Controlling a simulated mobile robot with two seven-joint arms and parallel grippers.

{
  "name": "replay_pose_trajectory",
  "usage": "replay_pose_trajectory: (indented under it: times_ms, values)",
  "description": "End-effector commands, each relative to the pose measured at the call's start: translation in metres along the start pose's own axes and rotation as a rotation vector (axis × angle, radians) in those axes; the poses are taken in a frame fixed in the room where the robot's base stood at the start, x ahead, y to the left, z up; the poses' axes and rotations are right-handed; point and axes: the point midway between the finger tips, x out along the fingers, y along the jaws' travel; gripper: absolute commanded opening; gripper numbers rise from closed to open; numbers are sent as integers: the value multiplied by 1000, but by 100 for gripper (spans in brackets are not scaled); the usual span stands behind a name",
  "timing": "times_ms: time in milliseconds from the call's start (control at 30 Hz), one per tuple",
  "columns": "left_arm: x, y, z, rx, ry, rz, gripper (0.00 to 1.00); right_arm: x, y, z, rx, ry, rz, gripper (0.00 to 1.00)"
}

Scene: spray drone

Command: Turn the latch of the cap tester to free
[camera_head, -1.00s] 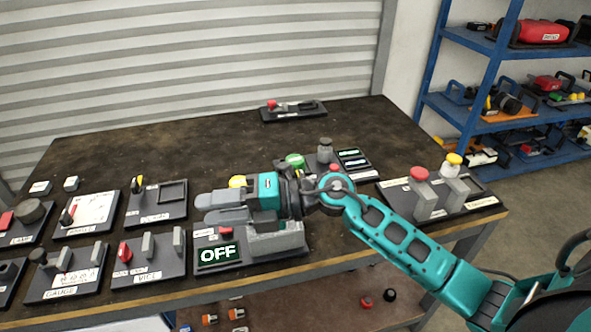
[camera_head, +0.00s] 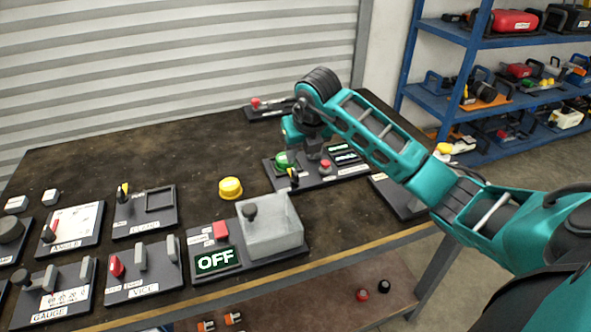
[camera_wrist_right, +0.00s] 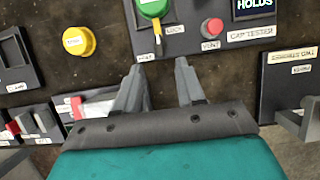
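The cap tester (camera_head: 308,183) is a dark plate on the bench with a green cap (camera_head: 283,160), a red vent button (camera_head: 325,166) and small displays. In the right wrist view the latch (camera_wrist_right: 157,40) is a small yellow-tipped lever just below the green cap (camera_wrist_right: 152,9), pointing toward my gripper. Labels sit beside it; one reads like "lock", the other is too small to read surely. My right gripper (camera_wrist_right: 158,66) is open and empty, its fingertips just short of the latch and either side of its line. In the head view my right arm partly covers the tester. My left gripper is not in view.
A yellow cap (camera_head: 230,188) stands left of the tester. A grey box on a plate with an OFF display (camera_head: 216,260) is in front. Several panels with levers fill the left of the bench. Another plate (camera_head: 398,195) lies to the right, partly behind my arm.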

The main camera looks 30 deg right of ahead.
Motion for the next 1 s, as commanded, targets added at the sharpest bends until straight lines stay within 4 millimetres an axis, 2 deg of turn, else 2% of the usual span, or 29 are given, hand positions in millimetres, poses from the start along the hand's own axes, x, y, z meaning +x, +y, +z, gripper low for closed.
replay_pose_trajectory:
  times_ms: [33,200,400,600,833,1000]
  values:
    - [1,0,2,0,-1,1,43,13,1,-2,1,6,1,38]
    - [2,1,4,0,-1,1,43,48,1,-2,1,4,2,38]
    - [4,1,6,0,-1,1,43,75,1,-1,0,2,3,38]
    - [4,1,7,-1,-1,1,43,85,1,0,-1,-1,2,38]
    - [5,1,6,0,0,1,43,85,1,0,-2,-1,2,38]
    - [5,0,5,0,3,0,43,85,1,0,-2,-1,2,23]
